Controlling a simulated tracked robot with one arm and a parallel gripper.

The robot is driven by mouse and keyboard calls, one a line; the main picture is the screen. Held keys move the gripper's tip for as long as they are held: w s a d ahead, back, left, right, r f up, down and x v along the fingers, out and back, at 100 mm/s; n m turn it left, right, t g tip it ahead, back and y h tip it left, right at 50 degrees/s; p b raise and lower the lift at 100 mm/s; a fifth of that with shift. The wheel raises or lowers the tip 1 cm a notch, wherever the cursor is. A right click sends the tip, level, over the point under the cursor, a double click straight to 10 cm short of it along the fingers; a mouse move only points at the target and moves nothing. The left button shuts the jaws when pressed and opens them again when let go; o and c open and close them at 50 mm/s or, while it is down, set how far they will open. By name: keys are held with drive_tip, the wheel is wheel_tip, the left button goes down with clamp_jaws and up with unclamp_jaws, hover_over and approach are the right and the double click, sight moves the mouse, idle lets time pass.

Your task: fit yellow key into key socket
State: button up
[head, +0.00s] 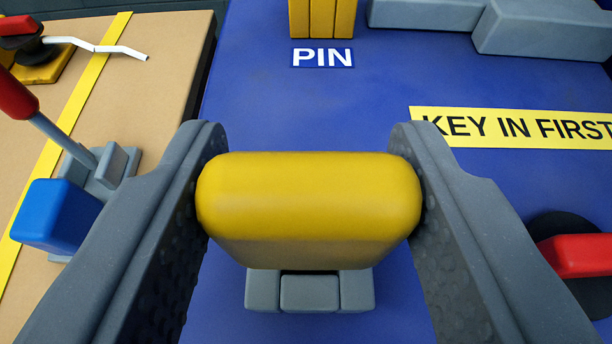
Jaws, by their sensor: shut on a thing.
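The yellow key (308,195) is a rounded block held crosswise between the two grey fingers of my gripper (308,190). Both fingertips press on its ends, left and right. Below the key in the picture, a grey block with a slotted middle (310,292) shows on the blue surface. It may be the key socket, but the key hides its upper part. I cannot tell whether the key touches it or is above it.
The blue panel (400,75) bears a "PIN" label (322,57), a yellow block (322,15), grey blocks (548,28) and a "KEY IN FIRST" sign (520,127). A red handle (578,255) sits at right. A tan table (150,110) with a blue block (55,215) and red-handled lever (15,95) lies left.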

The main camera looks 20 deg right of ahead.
drive_tip(key=shift+f+b, duration=0.35)
drive_tip(key=shift+f, duration=0.3)
drive_tip(key=o, duration=1.1)
drive_tip(key=b+v, duration=0.2)
drive_tip(key=v, duration=1.1)
drive_tip(key=shift+s, duration=0.35)
